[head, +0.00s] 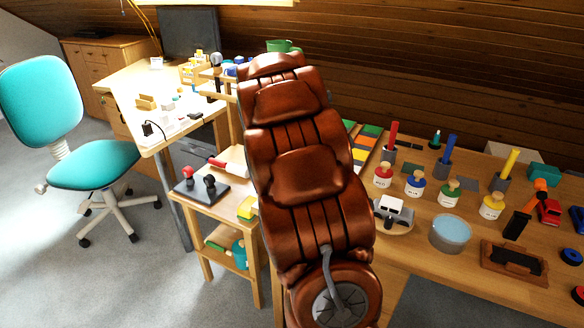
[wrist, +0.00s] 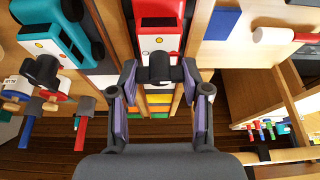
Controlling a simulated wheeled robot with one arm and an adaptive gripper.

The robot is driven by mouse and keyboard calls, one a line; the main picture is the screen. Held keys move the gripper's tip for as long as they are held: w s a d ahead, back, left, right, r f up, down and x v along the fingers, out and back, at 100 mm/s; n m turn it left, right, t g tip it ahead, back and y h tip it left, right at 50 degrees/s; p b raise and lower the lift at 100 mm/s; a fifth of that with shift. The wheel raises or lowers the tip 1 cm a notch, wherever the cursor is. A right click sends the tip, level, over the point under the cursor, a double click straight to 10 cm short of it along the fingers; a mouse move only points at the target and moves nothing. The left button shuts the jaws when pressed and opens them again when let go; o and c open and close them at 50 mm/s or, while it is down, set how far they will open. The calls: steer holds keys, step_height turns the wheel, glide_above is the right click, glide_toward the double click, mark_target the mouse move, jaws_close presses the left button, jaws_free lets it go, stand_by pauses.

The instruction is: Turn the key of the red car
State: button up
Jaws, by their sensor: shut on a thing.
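In the wrist view the red car (wrist: 158,42) is at the top centre, a red toy body with a white front panel. Its dark key (wrist: 160,68) sticks out from the front, with a wide crossbar. My gripper (wrist: 160,76) has its purple-padded fingers on either side of the key and is shut on it. The key's shaft and the amount of any turn are not clear. I cannot make out my gripper in the head view.
A teal car (wrist: 68,28) with its own dark key (wrist: 42,70) is left of the red car. A white-headed tool (wrist: 275,35) lies to the right.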

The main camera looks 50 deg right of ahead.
stand_by(0.4)
steer(key=o, duration=1.2)
steer(key=shift+c, duration=0.2)
steer(key=v, duration=1.2)
steer(key=shift+w, duration=0.1)
